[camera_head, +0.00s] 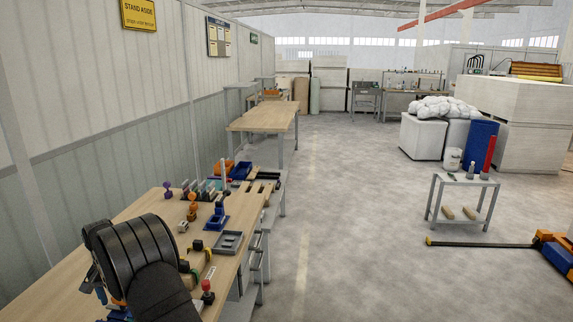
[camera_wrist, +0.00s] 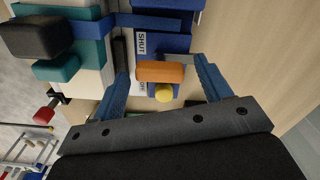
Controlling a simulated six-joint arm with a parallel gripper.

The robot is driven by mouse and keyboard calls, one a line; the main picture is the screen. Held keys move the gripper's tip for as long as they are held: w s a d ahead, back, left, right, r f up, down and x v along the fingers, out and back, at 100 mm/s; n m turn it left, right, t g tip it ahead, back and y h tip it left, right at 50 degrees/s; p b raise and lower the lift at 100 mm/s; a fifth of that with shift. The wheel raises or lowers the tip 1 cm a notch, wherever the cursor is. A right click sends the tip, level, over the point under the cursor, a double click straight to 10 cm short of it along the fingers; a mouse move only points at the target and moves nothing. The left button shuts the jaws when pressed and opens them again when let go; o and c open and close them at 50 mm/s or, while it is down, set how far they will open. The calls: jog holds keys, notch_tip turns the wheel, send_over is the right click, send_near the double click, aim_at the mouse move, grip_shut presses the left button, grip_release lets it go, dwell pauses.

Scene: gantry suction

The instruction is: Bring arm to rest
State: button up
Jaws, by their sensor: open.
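My gripper (camera_wrist: 161,68) is open in the wrist view, its two blue fingers spread apart. An orange block (camera_wrist: 160,72) shows between the fingertips, with a yellow knob (camera_wrist: 163,94) beside it. I cannot tell how far below the fingers they are. Behind them is a blue part with a white label (camera_wrist: 141,43) reading "SHUT". In the head view my dark arm covers the near end of the workbench (camera_head: 145,207) at lower left. It hides most of my gripper there.
The bench holds a grey tray (camera_head: 228,242), a blue holder (camera_head: 216,220), a red-topped knob (camera_head: 207,291) and several small parts. A panelled wall (camera_head: 100,95) runs along the left. A small grey cart (camera_head: 463,183) stands on the floor at right. The middle floor is open.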

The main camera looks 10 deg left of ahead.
jog(key=n, duration=1.2)
dwell(0.3)
jog(key=o, duration=0.6)
jog(key=shift+o, duration=0.2)
jog(key=s+d+r+n, duration=0.1)
jog(key=s+d+r, duration=0.4)
jog(key=d+r, duration=0.4)
jog(key=s+d+r+n, duration=0.1)
jog(key=s+d+r, duration=0.55)
jog(key=r, duration=0.45)
notch_tip(320, 180, down, 10)
jog(key=shift+w+d, duration=0.35)
jog(key=shift+w, duration=0.1)
